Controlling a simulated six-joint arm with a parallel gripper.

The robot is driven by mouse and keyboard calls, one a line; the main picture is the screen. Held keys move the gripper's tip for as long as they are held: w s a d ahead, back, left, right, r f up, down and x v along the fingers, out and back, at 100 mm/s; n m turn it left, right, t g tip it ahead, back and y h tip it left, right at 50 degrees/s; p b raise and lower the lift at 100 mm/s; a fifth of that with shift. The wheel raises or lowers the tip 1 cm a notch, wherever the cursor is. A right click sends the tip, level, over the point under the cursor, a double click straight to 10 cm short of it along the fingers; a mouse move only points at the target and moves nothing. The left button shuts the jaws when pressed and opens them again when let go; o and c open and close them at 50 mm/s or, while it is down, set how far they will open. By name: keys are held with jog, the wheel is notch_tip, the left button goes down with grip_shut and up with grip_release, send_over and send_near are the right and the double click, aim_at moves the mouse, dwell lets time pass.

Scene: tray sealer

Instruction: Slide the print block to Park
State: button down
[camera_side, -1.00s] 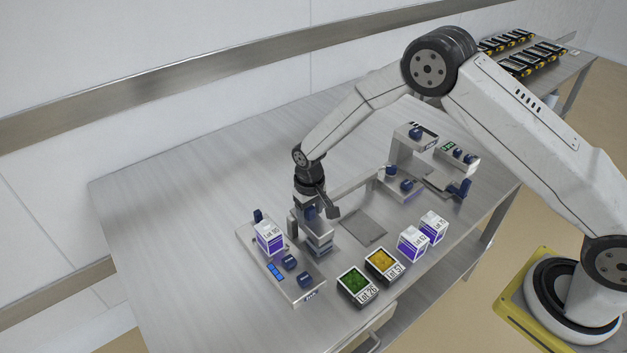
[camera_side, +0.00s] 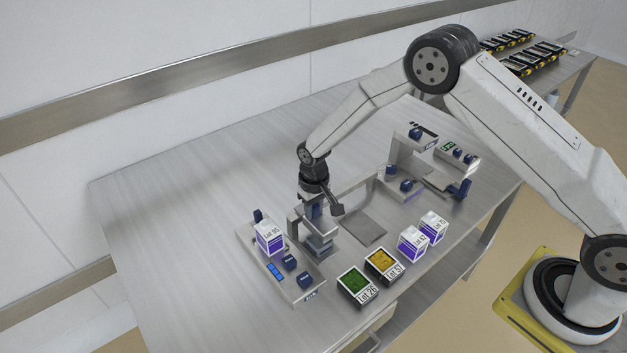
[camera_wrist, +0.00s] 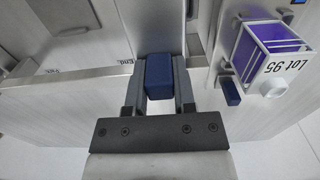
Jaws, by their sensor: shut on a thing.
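My gripper (camera_wrist: 160,88) is shut on the blue grip (camera_wrist: 159,72) of the print block, with one dark finger on each side of it. In the side view, my gripper (camera_side: 315,203) points down at the near-left end of a metal rail (camera_side: 352,186). The print block's blue part (camera_side: 316,212) shows just below the fingers, close to the labelling station. The lower part of the block is partly hidden by the metal frame.
A purple-and-white lot box (camera_side: 269,238) stands on the station plate with blue knobs (camera_side: 305,280); it shows also in the wrist view (camera_wrist: 270,50). Green (camera_side: 356,284) and yellow (camera_side: 383,263) trays and two more boxes (camera_side: 412,244) stand in front. The sealer (camera_side: 412,160) stands behind right.

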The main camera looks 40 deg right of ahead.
jog(key=d, duration=2.2)
dwell(2.5)
jog(key=shift+d, duration=0.1)
jog(key=shift+c, duration=2.4)
grip_release()
notch_tip(320, 180, up, 7)
